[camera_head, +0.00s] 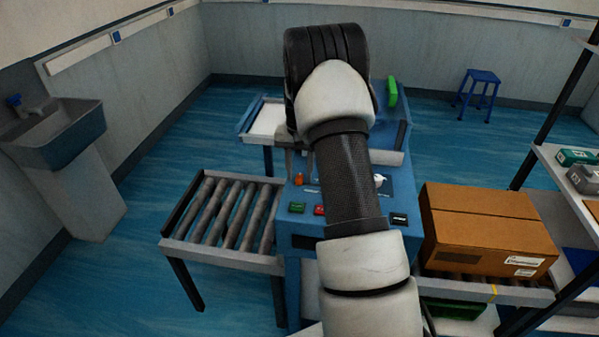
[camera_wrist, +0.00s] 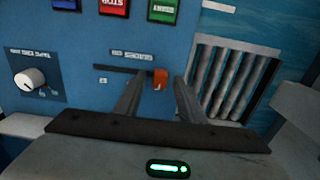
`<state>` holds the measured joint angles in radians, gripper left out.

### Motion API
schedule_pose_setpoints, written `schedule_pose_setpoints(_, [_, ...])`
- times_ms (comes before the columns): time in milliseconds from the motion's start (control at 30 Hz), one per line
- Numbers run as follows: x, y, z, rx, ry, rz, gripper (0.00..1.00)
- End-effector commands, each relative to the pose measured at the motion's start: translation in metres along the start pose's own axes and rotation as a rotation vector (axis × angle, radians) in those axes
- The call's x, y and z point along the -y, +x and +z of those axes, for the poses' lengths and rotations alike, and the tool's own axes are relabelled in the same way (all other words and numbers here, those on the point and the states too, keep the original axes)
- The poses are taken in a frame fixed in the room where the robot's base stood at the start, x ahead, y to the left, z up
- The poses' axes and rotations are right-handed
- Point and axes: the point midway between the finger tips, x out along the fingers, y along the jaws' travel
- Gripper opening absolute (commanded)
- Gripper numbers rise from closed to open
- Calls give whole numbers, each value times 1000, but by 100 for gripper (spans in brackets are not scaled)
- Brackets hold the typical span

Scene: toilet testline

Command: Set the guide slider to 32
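The guide slider is an orange-red handle (camera_wrist: 161,79) on a blue control panel (camera_wrist: 205,62) in the wrist view. It sits at the right end of a dark horizontal slot (camera_wrist: 115,69). The panel lettering is upside down and too small to read, so I cannot tell the slider's value. My gripper (camera_wrist: 157,85) is open, with one finger on each side of the handle in the picture. I cannot tell whether either finger touches it. In the head view the orange handle (camera_head: 299,180) shows left of my arm, which hides much of the panel.
A white rotary knob (camera_wrist: 30,79) is at the left of the wrist view. Green (camera_wrist: 163,8), red (camera_wrist: 113,6) and blue (camera_wrist: 66,4) buttons line its top. A roller conveyor (camera_head: 228,212) stands left of the panel, and a cardboard box (camera_head: 485,232) right.

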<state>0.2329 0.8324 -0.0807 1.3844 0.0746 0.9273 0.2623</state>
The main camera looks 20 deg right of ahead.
Motion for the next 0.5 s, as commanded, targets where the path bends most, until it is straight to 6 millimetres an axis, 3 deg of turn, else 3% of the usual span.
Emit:
schedule_pose_setpoints(300, [0, 4, 0, 0, 0, 0, 36])
schedule_pose_setpoints(500, [0, 4, 0, 0, 0, 0, 4])
